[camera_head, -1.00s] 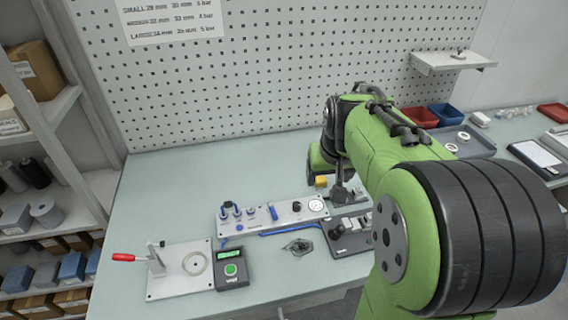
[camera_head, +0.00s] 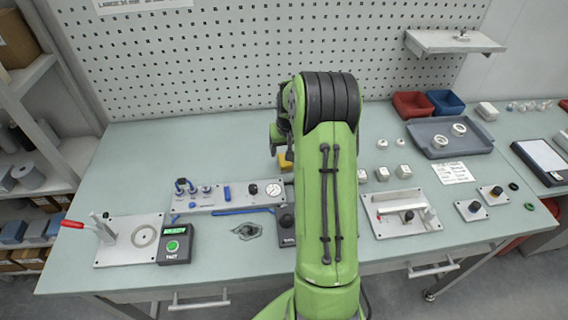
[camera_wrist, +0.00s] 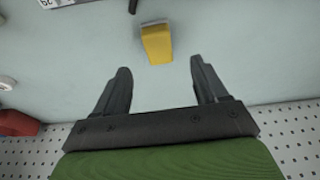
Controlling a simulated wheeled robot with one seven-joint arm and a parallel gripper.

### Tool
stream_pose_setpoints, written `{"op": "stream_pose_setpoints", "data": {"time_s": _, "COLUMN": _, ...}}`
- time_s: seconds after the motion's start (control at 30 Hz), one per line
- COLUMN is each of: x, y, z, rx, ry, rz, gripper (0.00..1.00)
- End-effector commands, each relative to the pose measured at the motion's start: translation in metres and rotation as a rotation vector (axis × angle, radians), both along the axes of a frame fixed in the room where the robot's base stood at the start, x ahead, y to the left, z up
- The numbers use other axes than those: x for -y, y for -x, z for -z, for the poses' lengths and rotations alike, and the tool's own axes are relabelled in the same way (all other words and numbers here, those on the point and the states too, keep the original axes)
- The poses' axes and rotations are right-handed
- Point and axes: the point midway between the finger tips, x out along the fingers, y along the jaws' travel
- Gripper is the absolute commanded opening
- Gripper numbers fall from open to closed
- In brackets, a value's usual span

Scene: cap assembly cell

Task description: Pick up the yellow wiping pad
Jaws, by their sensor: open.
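The yellow wiping pad (camera_wrist: 157,45) lies on the pale table in the wrist view, ahead of my gripper and roughly centred between its fingers. It has a grey strip at its far edge. My gripper (camera_wrist: 160,80) is open and empty, with its two dark fingers apart and short of the pad. In the head view, a small part of the yellow pad (camera_head: 286,160) shows beside my arm, which hides the rest of it. My gripper's fingers are hidden in the head view.
A panel with a gauge (camera_head: 228,196) lies left of my arm. A toggle clamp plate (camera_head: 128,242) and a green-button box (camera_head: 176,243) stand farther left. A fixture plate (camera_head: 400,212) and a grey tray (camera_head: 449,138) are on the right. The back-left table is clear.

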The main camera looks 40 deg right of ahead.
Motion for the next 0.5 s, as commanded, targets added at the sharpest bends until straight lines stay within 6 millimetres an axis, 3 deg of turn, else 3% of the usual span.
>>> {"op": "stream_pose_setpoints", "data": {"time_s": 0.4, "x": 0.011, "y": -0.015, "z": 0.064, "rx": 0.0, "ry": -0.001, "rz": -0.001, "gripper": 0.72}}
{"op": "stream_pose_setpoints", "data": {"time_s": 0.5, "x": 0.012, "y": -0.017, "z": 0.071, "rx": 0.002, "ry": 0.001, "rz": -0.001, "gripper": 0.72}}
